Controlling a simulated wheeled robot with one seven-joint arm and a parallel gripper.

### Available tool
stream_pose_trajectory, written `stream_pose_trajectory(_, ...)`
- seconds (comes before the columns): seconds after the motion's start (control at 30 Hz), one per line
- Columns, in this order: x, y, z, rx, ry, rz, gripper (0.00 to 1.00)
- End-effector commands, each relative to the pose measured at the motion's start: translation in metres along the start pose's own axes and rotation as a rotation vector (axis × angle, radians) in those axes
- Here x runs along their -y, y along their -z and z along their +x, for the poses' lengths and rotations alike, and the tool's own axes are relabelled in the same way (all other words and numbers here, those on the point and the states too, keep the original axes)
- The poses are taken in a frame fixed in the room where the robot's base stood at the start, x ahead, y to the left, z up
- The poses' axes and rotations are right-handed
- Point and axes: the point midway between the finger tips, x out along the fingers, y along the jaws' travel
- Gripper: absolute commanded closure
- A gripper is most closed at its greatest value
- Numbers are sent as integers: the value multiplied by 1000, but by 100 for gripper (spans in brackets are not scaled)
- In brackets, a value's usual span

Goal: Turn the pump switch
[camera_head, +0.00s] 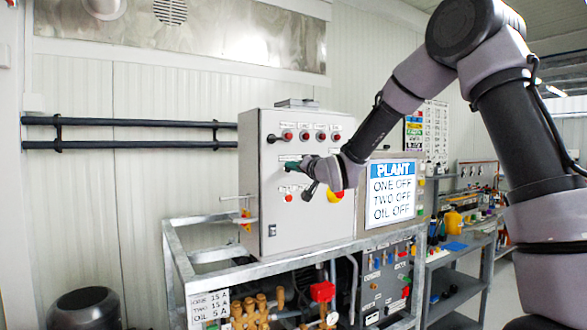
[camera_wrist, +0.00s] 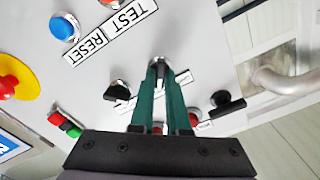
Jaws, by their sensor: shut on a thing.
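The light grey control cabinet (camera_head: 265,205) stands on a metal frame, with switches and lamps on its front. My gripper (camera_head: 291,166) reaches its front from the right, at the middle row. In the wrist view the two green fingers of my gripper (camera_wrist: 163,78) are shut on a dark switch knob (camera_wrist: 158,64) on the panel. The fingers hide most of the knob and part of its label. Black switches stand apart on either side, one on the left (camera_wrist: 117,92) and one on the right (camera_wrist: 226,103).
In the wrist view a blue button (camera_wrist: 64,27) and a red-and-yellow stop button (camera_wrist: 14,77) are on the panel. A sign (camera_head: 391,193) headed PLANT reads ONE OFF, TWO OFF, OIL OFF. The frame's rail (camera_head: 300,250) runs below the cabinet.

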Motion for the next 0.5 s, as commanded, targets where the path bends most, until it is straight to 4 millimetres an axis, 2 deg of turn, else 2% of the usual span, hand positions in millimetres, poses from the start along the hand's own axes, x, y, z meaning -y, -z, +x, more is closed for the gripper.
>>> stream_pose_trajectory(0.2, -1, 0, 0, 1, -1, 108, 100)
stream_pose_trajectory(0.5, -2, -1, 0, 1, -2, 170, 100)
